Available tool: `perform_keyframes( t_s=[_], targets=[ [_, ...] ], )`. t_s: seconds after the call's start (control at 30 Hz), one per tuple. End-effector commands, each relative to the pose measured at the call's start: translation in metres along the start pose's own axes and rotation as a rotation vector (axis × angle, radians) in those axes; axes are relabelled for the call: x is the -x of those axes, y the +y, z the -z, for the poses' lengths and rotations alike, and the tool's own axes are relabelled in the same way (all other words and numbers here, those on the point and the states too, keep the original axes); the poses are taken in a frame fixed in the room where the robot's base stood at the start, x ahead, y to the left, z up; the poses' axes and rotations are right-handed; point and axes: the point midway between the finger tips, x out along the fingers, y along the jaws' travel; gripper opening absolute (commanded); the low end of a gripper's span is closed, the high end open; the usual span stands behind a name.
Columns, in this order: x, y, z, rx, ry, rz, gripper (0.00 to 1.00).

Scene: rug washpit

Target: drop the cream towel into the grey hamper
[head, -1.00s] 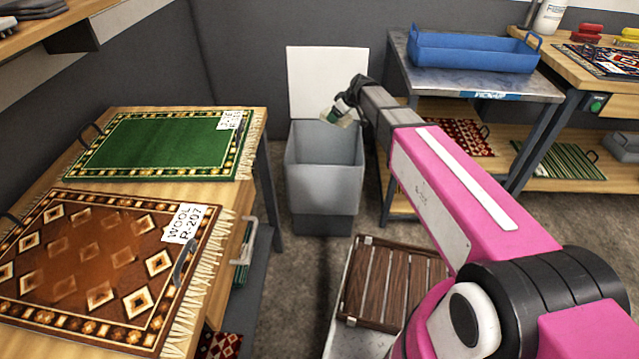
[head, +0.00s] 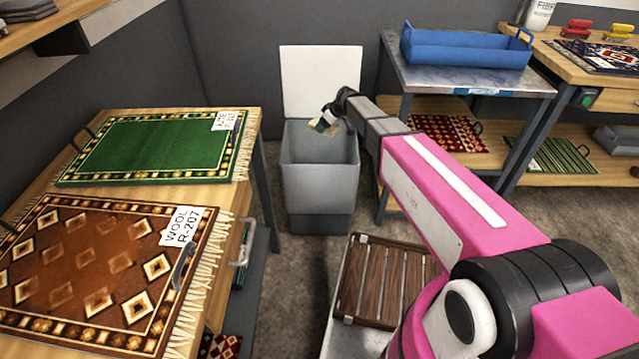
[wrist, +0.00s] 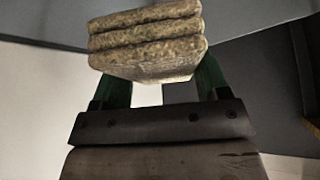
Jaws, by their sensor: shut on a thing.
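The cream towel (wrist: 148,40) is a folded, layered bundle between the green fingers of my gripper (wrist: 155,85) in the wrist view. In the head view my gripper (head: 328,118) is small and shut on the towel (head: 322,128), over the open top of the grey hamper (head: 320,185). The hamper stands on the floor with its white lid (head: 320,82) raised at the back. The towel appears near the level of the rim; its exact height above the opening is hard to tell. The hamper's floor is hidden.
A wooden table with a green rug (head: 150,148) and a brown rug (head: 95,265) stands at the left. A metal table (head: 480,82) with a blue tray (head: 465,50) stands close at the right. A slatted wooden piece (head: 385,280) lies in front of the hamper.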

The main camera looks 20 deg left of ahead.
Motion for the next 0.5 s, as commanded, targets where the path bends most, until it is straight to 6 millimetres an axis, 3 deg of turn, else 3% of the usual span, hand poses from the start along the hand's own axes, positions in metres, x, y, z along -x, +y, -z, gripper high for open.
perform_keyframes(
  t_s=[0.27, 0.3, 0.37, 0.5],
  targets=[
    [-0.0019, -0.0001, -0.0013, 0.000, 0.001, 0.000, 0.50],
    [-0.0019, -0.0001, -0.0013, 0.000, 0.001, 0.000, 0.78],
    [-0.0018, -0.0001, -0.0012, 0.000, 0.001, 0.000, 0.98],
    [-0.0018, -0.0001, -0.0012, 0.000, 0.001, 0.000, 0.98]
  ],
)
